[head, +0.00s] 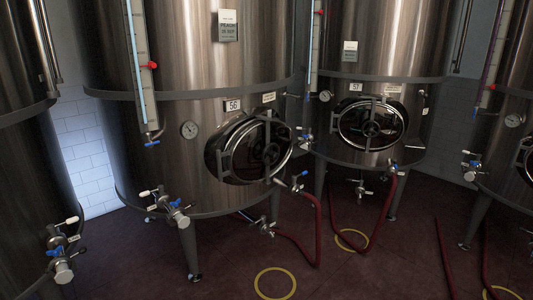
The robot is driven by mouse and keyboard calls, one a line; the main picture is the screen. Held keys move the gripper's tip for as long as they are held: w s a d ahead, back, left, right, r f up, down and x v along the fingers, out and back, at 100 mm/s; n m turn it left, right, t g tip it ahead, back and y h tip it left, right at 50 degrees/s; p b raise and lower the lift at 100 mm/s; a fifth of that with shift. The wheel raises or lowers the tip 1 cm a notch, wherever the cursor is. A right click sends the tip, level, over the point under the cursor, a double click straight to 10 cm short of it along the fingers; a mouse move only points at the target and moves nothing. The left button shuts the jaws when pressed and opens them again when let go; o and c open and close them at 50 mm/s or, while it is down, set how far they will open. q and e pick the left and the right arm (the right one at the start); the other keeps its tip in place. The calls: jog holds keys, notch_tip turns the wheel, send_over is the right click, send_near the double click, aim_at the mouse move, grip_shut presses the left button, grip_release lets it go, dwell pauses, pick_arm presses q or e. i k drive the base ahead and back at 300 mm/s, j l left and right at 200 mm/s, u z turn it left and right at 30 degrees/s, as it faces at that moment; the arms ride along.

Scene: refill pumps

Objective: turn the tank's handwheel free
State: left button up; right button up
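Tank 56 (190,60) is a large steel vessel in the middle of the head view. An oval hatch with a dark door (232,160) is set low on its front. A handwheel (270,153) sits at the hatch's crossbar, seen at an angle; its details are dark. Tank 57 (385,50) stands to the right with a similar oval hatch and its own handwheel (371,128). The frame does not show which tank the task names. Neither of my grippers is in view.
Valves (168,208) with white and blue handles stick out low on the tanks. Red hoses (318,235) hang and run across the dark red floor. Tank legs (189,250) stand on it. Yellow rings (275,283) mark the floor, and the front left floor is clear.

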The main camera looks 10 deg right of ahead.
aim_at(268, 151)
jog(key=i+l+z, duration=0.25)
jog(key=i+z, duration=0.2)
jog(key=i+l+z, duration=0.1)
jog(key=i+z, duration=0.25)
jog(key=z, duration=0.15)
jog(key=i+j+z, duration=0.1)
jog(key=i+z, duration=0.35)
jog(key=i+l+u, duration=0.1)
jog(key=i+u, duration=0.3)
jog(key=i+l+u, duration=0.2)
jog(key=i+u, duration=0.2)
jog(key=i+l+u, duration=0.4)
